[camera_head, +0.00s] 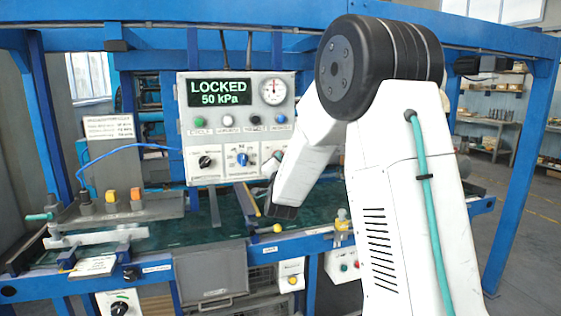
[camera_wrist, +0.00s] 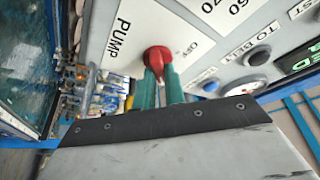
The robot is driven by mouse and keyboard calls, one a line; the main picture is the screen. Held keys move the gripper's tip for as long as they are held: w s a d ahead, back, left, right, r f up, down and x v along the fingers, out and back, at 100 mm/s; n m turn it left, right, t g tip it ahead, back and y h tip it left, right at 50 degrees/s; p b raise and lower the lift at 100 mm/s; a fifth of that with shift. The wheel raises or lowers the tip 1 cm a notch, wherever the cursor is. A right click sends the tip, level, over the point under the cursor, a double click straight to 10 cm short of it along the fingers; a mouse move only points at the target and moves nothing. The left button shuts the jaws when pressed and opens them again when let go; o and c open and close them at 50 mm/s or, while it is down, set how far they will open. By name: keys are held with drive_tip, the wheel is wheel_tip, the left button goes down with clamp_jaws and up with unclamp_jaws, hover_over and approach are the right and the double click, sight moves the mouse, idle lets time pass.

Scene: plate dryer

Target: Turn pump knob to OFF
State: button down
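The red pump knob (camera_wrist: 158,58) sits on a white plate marked PUMP and OFF (camera_wrist: 190,47) in the wrist view. The OFF label is to the right of the knob. My gripper (camera_wrist: 161,78) has two teal fingers close together at the knob, with its red ridge between their tips; it looks shut on that ridge. In the head view the control panel (camera_head: 214,125) reads LOCKED and 50 kPa. My arm covers the panel's lower right, and I cannot make out the pump knob there.
The panel also carries a black knob (camera_head: 205,162), a blue knob (camera_head: 242,159), a round gauge (camera_head: 273,91) and a row of buttons. Blue frame posts (camera_head: 521,165) stand at the right. A yellow-balled lever (camera_head: 277,228) stands below the panel.

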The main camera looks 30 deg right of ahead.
drive_tip(key=shift+n, duration=0.6)
drive_tip(key=shift+s+d+n+t+y, duration=0.1)
drive_tip(key=shift+n+t+y, duration=0.45)
drive_tip(key=shift+n+y, duration=2.4)
drive_tip(key=shift+w+d+n+t+y, duration=0.1)
drive_tip(key=shift+n+t+y, duration=0.55)
drive_tip(key=shift+n, duration=4.4)
drive_tip(key=shift+s+d+n+t+y, duration=0.1)
drive_tip(key=shift+n+t+y, duration=0.3)
drive_tip(key=shift+n+y, duration=2.6)
drive_tip(key=n+h, duration=0.1)
drive_tip(key=n, duration=0.1)
drive_tip(key=shift+n+h, duration=0.3)
drive_tip(key=c, duration=1.5)
unclamp_jaws()
drive_tip(key=shift+o, duration=0.2)
drive_tip(key=shift+s, duration=0.1)
